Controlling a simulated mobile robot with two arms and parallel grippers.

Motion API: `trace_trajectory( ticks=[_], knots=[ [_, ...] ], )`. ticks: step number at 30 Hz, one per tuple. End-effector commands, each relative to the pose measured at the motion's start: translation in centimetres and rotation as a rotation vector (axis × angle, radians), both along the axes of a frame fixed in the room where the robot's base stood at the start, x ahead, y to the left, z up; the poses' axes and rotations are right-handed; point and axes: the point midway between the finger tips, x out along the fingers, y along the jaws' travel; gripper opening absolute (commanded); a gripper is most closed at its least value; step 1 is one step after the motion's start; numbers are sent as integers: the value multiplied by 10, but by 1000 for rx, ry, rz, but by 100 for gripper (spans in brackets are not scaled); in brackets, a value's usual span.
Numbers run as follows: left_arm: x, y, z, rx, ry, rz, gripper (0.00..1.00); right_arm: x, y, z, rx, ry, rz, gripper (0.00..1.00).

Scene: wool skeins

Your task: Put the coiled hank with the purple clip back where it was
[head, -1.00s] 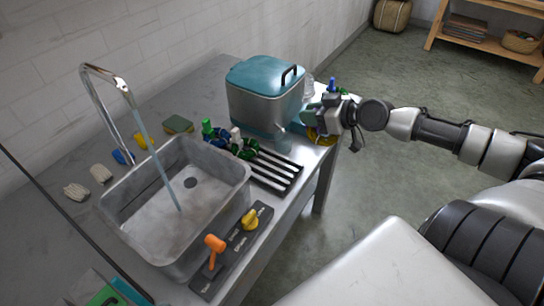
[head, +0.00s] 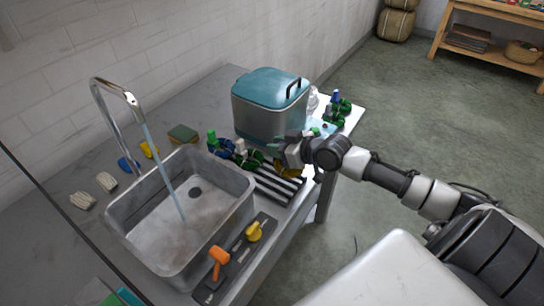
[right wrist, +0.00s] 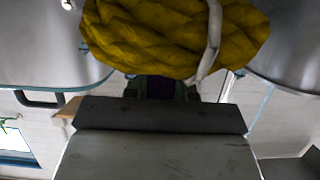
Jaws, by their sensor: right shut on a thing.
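A mustard-yellow coiled hank (right wrist: 175,40) fills the top of the right wrist view, with a pale cord or strap across it. A dark purple clip (right wrist: 160,88) shows below it, between my finger parts. My right gripper (head: 291,155) is shut on this hank and holds it by the clip. In the head view, the yellow hank (head: 288,171) shows partly below my gripper, at the far right end of the black-barred rack (head: 274,188). I cannot tell whether it touches the rack. My left gripper is not in view.
Green and blue hanks with green and white clips (head: 240,147) lie by the rack's far end. Green hanks, one with a blue clip (head: 336,97), stand at the counter's right end. A teal-lidded bin (head: 268,105) stands close behind my gripper. The sink (head: 180,205) is left.

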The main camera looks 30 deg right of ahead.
Motion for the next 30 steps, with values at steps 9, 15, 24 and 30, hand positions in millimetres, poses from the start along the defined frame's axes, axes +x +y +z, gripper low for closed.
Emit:
trace_trajectory(
  ticks=[9, 15, 24, 30],
  knots=[
    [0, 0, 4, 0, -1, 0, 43, 7, 14, -24, 1, 4, 0, 2],
    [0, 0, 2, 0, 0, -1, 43, 7, 13, -48, -1, 1, -1, 2],
    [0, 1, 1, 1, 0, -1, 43, 7, 13, -50, -1, 0, 0, 2],
    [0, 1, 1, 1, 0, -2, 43, 6, 13, -51, -1, 1, 0, 46]
  ],
)
